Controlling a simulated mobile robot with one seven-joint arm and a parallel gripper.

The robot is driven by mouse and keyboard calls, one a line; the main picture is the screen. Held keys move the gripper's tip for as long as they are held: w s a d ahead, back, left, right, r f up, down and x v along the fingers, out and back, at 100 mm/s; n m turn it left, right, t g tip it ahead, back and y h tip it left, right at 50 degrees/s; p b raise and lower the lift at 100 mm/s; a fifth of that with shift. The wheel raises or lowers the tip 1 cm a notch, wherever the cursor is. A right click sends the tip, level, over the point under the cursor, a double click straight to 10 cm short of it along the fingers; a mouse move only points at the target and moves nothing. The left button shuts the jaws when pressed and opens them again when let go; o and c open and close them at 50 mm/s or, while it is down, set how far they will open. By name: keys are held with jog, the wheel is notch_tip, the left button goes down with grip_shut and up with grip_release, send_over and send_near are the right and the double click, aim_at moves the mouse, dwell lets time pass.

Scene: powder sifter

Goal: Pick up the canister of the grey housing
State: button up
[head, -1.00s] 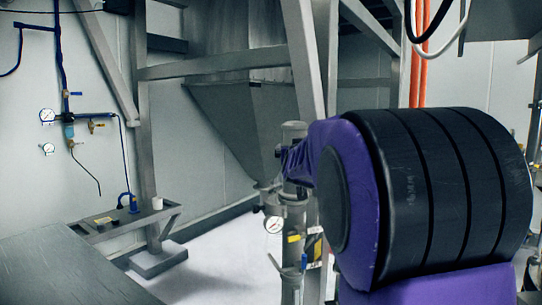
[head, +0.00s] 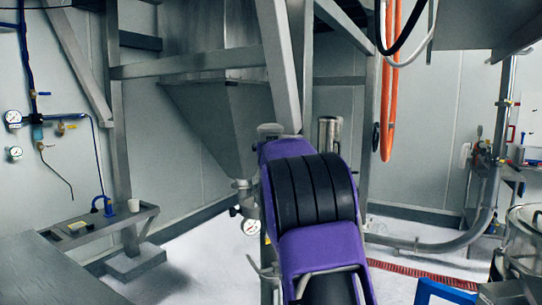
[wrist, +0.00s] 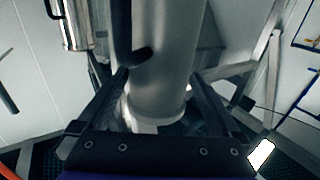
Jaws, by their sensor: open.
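In the wrist view, my gripper (wrist: 158,76) is open, with one dark finger on each side of a grey cylindrical body (wrist: 170,50). This body has a pale rim low down and a dark curved part on its left. I cannot tell whether it is the canister or the housing, or whether the fingers touch it. A shiny metal canister (wrist: 75,25) with a dark handle stands at the upper left. A shiny upright cylinder (head: 329,134) also shows behind my arm in the head view. There, my gripper is hidden by my purple and black arm.
A metal frame holds a large hopper (head: 222,110) behind my arm. A pressure gauge (head: 250,227) hangs below it. A low bench (head: 95,228) is at left, a grey table (head: 45,275) at front left. Orange hoses (head: 388,90) hang at right. A curved pipe (head: 470,235) stands at right.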

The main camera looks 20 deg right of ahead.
jog(key=shift+w+d, duration=0.1)
jog(key=shift+w, duration=0.25)
jog(key=c, duration=1.4)
jog(key=shift+r, duration=0.15)
grip_shut()
